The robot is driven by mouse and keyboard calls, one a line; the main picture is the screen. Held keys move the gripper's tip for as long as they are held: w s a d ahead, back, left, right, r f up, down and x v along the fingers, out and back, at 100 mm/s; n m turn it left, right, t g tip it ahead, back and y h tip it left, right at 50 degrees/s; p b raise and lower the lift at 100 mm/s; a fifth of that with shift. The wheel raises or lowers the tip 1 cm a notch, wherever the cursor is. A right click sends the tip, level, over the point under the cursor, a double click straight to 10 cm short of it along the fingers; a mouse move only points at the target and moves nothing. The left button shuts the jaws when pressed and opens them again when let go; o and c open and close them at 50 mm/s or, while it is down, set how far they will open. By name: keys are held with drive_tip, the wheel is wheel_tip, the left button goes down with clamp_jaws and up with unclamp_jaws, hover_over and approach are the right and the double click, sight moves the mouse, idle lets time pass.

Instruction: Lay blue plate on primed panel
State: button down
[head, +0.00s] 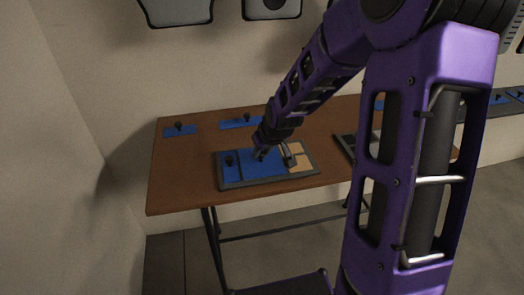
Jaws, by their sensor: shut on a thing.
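A dark-framed panel (225,185) lies on the brown table, with blue pieces over its left and middle and tan bare patches at its right. My gripper (271,153) is over the middle of this panel, shut on a blue plate (256,171), apparently by its dark knob. The plate lies flat at or just above the panel; I cannot tell whether it touches. A narrower blue plate (230,173) with a dark knob sits in the panel's left end. My gripper and wrist hide part of the held plate and the panel's back edge.
Two blue plates with knobs lie at the table's back, one at the left (180,131) and one nearer the middle (236,124). Another dark-framed panel (346,145) is partly hidden behind my arm. The table's (185,180) front left is clear.

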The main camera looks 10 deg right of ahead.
drive_tip(key=c, duration=0.5)
unclamp_jaws()
drive_tip(key=shift+c, duration=0.2)
drive_tip(key=p+v, duration=1.1)
drive_tip(key=v, duration=0.6)
drive_tip(key=shift+s+r, duration=0.1)
